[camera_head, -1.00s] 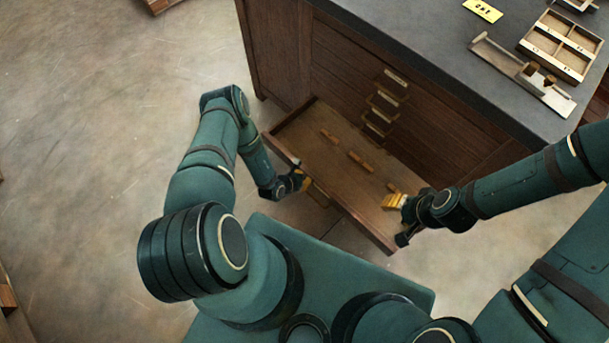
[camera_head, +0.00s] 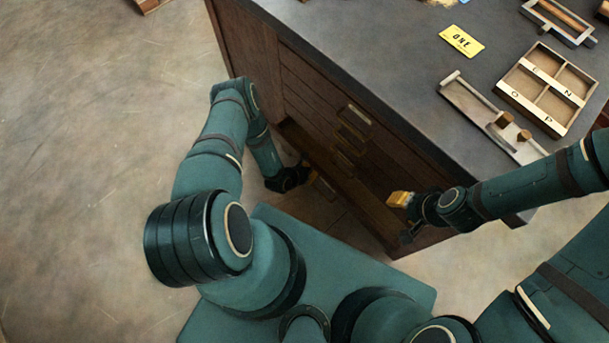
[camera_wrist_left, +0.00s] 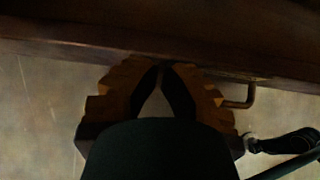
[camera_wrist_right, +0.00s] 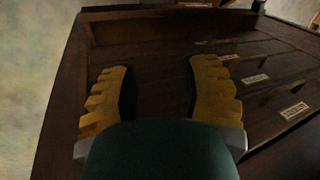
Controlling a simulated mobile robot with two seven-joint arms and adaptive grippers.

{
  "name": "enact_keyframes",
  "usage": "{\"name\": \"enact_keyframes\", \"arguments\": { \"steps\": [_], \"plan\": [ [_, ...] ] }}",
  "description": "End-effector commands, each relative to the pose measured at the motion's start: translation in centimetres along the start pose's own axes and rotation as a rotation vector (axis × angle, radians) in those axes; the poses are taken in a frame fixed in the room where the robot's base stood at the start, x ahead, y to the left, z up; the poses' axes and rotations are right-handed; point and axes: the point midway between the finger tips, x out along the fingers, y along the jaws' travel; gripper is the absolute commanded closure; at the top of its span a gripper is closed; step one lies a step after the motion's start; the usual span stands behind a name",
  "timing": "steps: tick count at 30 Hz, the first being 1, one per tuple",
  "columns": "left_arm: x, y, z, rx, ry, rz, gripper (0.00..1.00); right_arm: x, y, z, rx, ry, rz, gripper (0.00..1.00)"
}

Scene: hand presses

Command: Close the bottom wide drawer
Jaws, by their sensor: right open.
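Several shut drawers with brass label pulls (camera_head: 350,138) are above. The dark countertop (camera_head: 400,75) overhangs and holds a yellow card (camera_head: 461,41), a divided tray (camera_head: 545,90) and a wooden composing tool (camera_head: 490,115). The concrete floor (camera_head: 90,130) at left is clear.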

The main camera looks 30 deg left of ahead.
Motion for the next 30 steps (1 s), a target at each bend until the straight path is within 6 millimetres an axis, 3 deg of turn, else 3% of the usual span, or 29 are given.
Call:
{"name": "enact_keyframes", "arguments": {
  "steps": [4, 10, 23, 30],
  "plan": [
    [1.6, 0.0, 1.5, 0.003, -0.003, 0.000, 1.00, 0.5, 0.2, 0.0, 0.000, 0.002, 0.000, 0.53],
    [2.4, 0.0, 2.4, 0.001, -0.002, 0.000, 1.00, 0.7, 0.2, -0.1, -0.001, 0.004, 0.000, 0.53],
    [2.4, 0.1, 2.5, 0.001, -0.002, 0.001, 1.00, 0.7, 0.2, -0.1, -0.001, 0.004, 0.000, 0.53],
    [1.9, 1.1, 1.9, 0.002, 0.000, -0.001, 1.00, 0.8, 0.3, -0.1, -0.001, 0.005, 0.000, 0.53]
  ]
}}
